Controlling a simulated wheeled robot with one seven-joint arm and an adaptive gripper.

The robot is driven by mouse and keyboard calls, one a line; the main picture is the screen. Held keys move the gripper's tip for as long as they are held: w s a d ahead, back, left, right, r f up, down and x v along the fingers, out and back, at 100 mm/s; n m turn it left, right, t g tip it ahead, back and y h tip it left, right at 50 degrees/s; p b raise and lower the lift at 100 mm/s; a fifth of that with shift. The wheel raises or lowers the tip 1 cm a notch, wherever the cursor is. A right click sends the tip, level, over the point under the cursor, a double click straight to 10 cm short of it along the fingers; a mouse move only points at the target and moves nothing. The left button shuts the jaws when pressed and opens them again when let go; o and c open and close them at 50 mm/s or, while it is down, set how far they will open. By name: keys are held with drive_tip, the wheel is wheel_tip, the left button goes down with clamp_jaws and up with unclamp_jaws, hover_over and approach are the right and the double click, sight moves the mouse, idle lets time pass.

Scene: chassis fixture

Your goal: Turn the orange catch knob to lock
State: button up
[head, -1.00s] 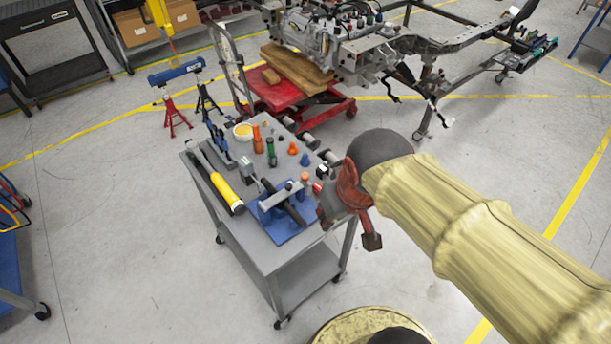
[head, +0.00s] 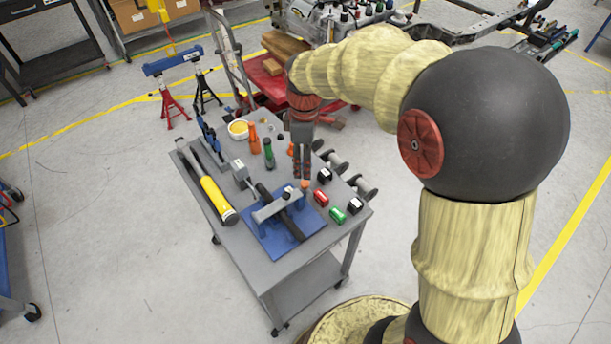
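The blue fixture plate (head: 266,238) lies on the near end of the grey cart top, with a blue-grey bridge (head: 270,209) and a dark bar across it. A small orange knob (head: 304,185) shows at the right end of the bridge; I take it to be the catch knob. Its turn angle is too small to read. My gripper (head: 302,174) points down just behind and above the knob in the head view. Its dark fingers look close together, but their gap is unclear. I cannot tell whether they touch the knob.
On the grey cart (head: 243,250) stand orange (head: 253,138) and green (head: 269,154) bottles, a yellow bowl (head: 238,129) and a yellow-handled tool (head: 215,196). Red (head: 321,197) and green (head: 338,214) blocks sit right of the fixture. Spools (head: 336,162) line the right edge.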

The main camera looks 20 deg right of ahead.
sight(305, 183)
drive_tip(key=shift+f, duration=0.45)
wheel_tip(305, 183, down, 7)
drive_tip(key=b, duration=0.3)
drive_tip(key=shift+s, duration=0.1)
drive_tip(key=shift+c, duration=1)
drive_tip(key=c, duration=0.7)
clamp_jaws()
